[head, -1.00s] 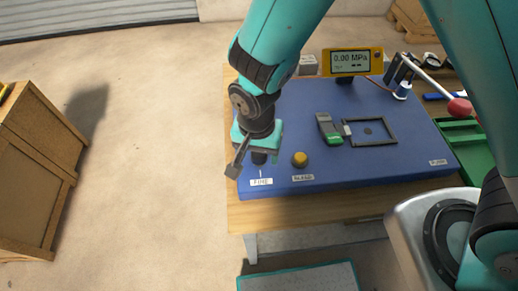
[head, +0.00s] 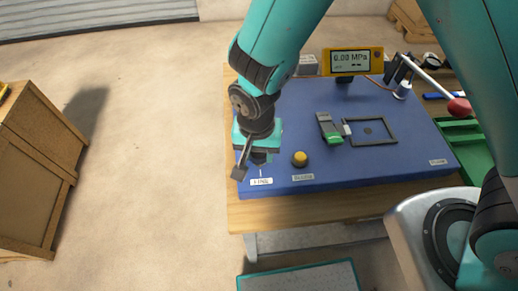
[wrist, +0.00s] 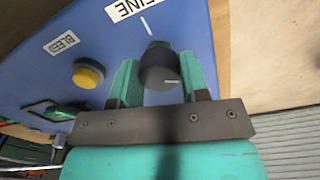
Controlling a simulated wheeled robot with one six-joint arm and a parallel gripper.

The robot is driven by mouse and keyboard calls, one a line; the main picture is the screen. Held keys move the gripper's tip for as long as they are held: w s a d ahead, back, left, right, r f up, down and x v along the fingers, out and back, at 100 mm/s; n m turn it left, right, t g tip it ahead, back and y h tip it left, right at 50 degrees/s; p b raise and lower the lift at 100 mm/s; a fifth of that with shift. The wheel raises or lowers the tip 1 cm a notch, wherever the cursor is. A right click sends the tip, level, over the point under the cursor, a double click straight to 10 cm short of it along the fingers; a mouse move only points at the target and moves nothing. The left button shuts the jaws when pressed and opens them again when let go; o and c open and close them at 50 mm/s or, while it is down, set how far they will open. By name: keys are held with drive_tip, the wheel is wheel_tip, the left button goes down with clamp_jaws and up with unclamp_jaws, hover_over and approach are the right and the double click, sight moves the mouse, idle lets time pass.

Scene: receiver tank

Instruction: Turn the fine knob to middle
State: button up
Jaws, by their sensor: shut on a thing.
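The fine knob (wrist: 160,68) is black and round, with a short pale line on its face pointing to the right in the wrist view. My gripper (wrist: 159,80) is shut on it, one teal finger on each side. A white tick (wrist: 147,25) on the blue panel (wrist: 60,25) lies between the knob and the FINE label (wrist: 134,6). In the head view my gripper (head: 260,157) is over the panel's near left corner, just behind the FINE label (head: 261,182), and mostly hides the knob.
The yellow bleed knob (head: 300,159) stands close to the right of my gripper. A grey-green device (head: 328,127) and a dark frame (head: 371,131) lie further right. The gauge (head: 352,62) at the back reads 0.00 MPa. Left of the table is open floor.

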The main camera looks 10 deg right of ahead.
drive_tip(key=n, duration=1.1)
drive_tip(key=shift+n, duration=0.3)
drive_tip(key=n, duration=0.5)
drive_tip(key=shift+t, duration=0.3)
drive_tip(key=n, duration=0.6)
drive_tip(key=shift+p, duration=0.3)
drive_tip(key=o, duration=0.9)
drive_tip(key=shift+r, duration=0.1)
